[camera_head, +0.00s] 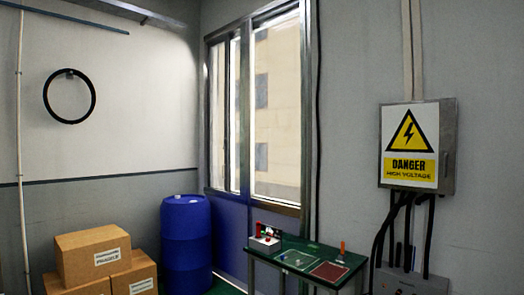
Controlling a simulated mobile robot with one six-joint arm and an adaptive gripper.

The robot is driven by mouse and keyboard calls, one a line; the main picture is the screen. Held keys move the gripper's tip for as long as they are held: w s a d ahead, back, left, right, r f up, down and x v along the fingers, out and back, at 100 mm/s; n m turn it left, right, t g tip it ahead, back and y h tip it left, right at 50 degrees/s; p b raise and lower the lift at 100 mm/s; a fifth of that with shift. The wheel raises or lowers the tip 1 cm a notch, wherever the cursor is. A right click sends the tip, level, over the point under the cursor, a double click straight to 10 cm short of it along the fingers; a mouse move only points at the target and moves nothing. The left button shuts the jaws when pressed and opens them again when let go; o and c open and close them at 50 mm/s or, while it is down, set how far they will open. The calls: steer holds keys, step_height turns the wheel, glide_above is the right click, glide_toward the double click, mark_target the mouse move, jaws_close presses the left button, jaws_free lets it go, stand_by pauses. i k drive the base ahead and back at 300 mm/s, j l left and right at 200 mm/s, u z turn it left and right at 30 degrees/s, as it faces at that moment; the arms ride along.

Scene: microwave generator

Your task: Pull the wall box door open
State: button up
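The wall box (448,146) is a grey metal box mounted on the right-hand wall. Its front door (394,112) carries a yellow triangle with a lightning bolt and a yellow "DANGER HIGH VOLTAGE" label. The door looks shut, flush with the box. No handle can be made out at this size. Black cables run down from the bottom of the box. My gripper is not in view.
A green-topped table (306,264) with small items stands below and left of the box. A grey unit (410,281) sits under the cables. A blue barrel (187,240) and cardboard boxes (92,257) stand further left, near the window (275,110).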

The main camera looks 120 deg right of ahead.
mark_target(417, 139)
steer(key=z, duration=5.05)
steer(key=i+l, duration=0.05)
